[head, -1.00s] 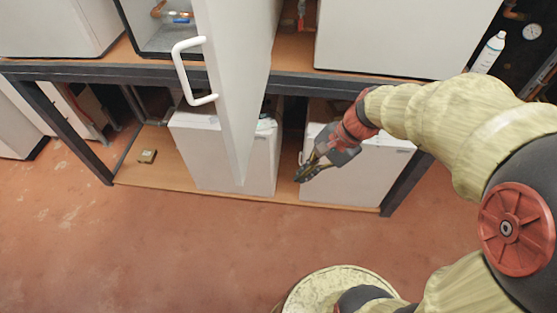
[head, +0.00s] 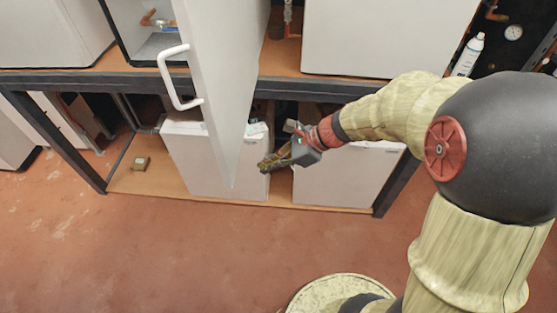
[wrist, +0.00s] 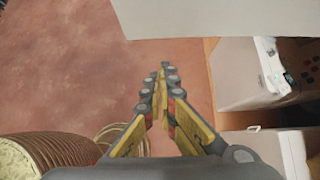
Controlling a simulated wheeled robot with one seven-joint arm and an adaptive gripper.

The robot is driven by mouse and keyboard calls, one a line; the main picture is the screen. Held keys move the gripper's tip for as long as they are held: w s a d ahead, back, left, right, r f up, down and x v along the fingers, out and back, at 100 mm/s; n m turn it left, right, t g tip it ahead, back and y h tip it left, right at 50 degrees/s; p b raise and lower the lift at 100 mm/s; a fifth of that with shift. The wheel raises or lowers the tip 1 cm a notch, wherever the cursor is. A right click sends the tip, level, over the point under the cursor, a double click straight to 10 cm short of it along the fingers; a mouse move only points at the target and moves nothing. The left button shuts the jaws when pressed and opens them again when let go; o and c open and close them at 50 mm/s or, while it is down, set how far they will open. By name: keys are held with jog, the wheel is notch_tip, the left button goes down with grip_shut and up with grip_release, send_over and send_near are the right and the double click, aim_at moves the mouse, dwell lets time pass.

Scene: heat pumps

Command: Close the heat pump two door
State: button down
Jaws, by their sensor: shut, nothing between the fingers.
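The heat pump door (head: 222,75) is a white panel with a white bar handle (head: 172,78). It stands swung open, out from the shelf toward me. The open heat pump's dark-framed inside (head: 160,40) shows to the left of the door. My gripper (head: 266,166) is shut and empty, in front of the lower shelf and to the right of the door's lower end. In the wrist view the closed fingers (wrist: 162,75) point toward the floor and the lower part of a white panel, likely the door (wrist: 215,15), spans the top. A gap shows between them.
White boxes (head: 345,175) stand on the lower wooden shelf (head: 180,183), behind my gripper. A dark frame beam (head: 60,82) runs across. A white bottle (head: 468,55) stands at the upper right. The red floor in front is clear.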

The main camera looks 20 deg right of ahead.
jog(key=w+a+f, duration=0.2)
jog(key=a, duration=0.3)
jog(key=shift+a, duration=0.25)
jog(key=shift+a, duration=0.15)
